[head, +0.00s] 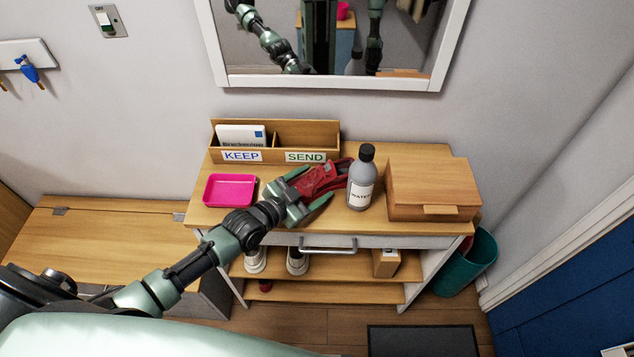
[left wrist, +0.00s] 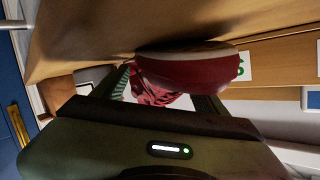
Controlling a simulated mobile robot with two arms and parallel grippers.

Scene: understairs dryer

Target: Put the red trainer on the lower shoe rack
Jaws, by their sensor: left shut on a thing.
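The red trainer (head: 325,178) is in my left gripper (head: 311,190), just above or at the table top, between the pink tray and the water bottle. I cannot tell whether it touches the wood. In the left wrist view the trainer (left wrist: 190,68) shows its red side and pale sole edge between the fingers. The lower shoe rack (head: 340,293) is the bottom shelf under the table. A small red thing (head: 265,286), perhaps another red shoe, is at its left; the shelf above partly hides it. My right gripper is not in view.
The upper shelf (head: 340,269) holds white shoes (head: 297,262) and a small box (head: 386,263). A drawer handle (head: 328,247) juts out above it. On the table are a pink tray (head: 229,190), a bottle (head: 362,180), a wooden box (head: 433,188) and a letter holder (head: 300,136).

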